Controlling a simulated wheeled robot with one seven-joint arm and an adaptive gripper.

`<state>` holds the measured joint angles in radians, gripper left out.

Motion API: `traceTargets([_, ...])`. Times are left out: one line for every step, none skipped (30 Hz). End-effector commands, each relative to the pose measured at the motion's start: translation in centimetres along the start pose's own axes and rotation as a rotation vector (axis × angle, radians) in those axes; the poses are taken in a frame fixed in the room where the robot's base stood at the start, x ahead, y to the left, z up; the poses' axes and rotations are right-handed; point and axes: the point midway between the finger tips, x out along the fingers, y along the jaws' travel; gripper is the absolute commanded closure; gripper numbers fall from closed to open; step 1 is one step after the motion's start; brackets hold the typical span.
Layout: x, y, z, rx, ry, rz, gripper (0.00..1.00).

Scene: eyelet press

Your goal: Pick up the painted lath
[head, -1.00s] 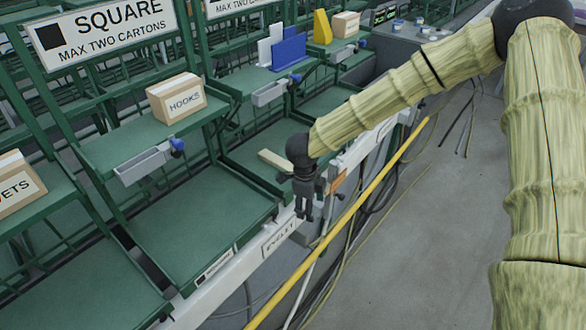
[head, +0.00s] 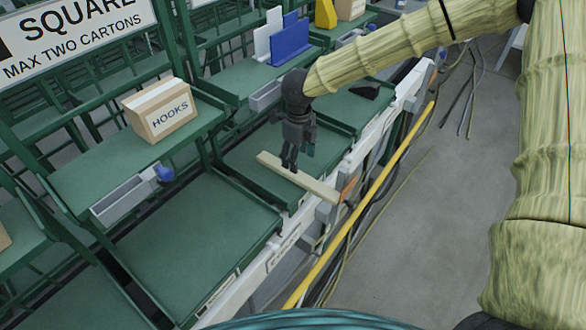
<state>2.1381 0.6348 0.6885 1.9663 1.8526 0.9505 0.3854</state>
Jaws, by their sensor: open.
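The lath (head: 318,187) is a pale, narrow wooden strip. It lies across a green tray-like shelf (head: 246,158) in the middle of the head view, and its right end reaches the white front rail. My gripper (head: 291,168) points down just above the lath, near its middle. The jaws are open, and part of the lath is hidden behind the fingertips. I cannot tell whether the fingers touch the lath or straddle it.
A carton marked HOOKS (head: 160,110) sits on the upper green shelf at left. A grey holder with a blue knob (head: 163,174) juts below it. A yellow rail (head: 372,198) and loose cables run along the front. The lower green shelf (head: 200,240) is bare.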

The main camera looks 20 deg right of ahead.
Motion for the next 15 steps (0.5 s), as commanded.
traceTargets([0.3,0.1,0.1,-0.003,0.002,0.001,0.39])
traceTargets([0.6,0.2,0.2,-0.005,0.002,0.001,0.39])
traceTargets([0.9,0.3,0.3,-0.007,0.002,0.002,0.39])
traceTargets([1.2,0.4,0.4,-0.009,0.002,0.001,0.39])
traceTargets([1.4,0.5,0.5,-0.011,0.002,0.001,0.39])
traceTargets([1.8,0.6,0.6,-0.013,0.002,0.000,0.39])
traceTargets([2.0,0.6,0.7,-0.015,0.002,0.000,0.39])
traceTargets([2.1,0.6,0.7,-0.016,0.002,0.000,0.39])
traceTargets([2.3,0.6,0.7,-0.016,0.002,0.000,0.39])
traceTargets([2.4,0.6,0.7,-0.016,0.001,0.000,0.39])
traceTargets([2.6,0.6,0.6,-0.016,0.001,0.000,0.39])
traceTargets([2.9,0.6,0.6,-0.015,0.002,0.001,0.39])
traceTargets([3.1,0.6,0.5,-0.015,0.002,0.001,0.39])
traceTargets([3.4,0.5,0.4,-0.014,0.003,0.001,0.39])
traceTargets([3.9,0.5,0.2,-0.014,0.004,0.001,0.39])
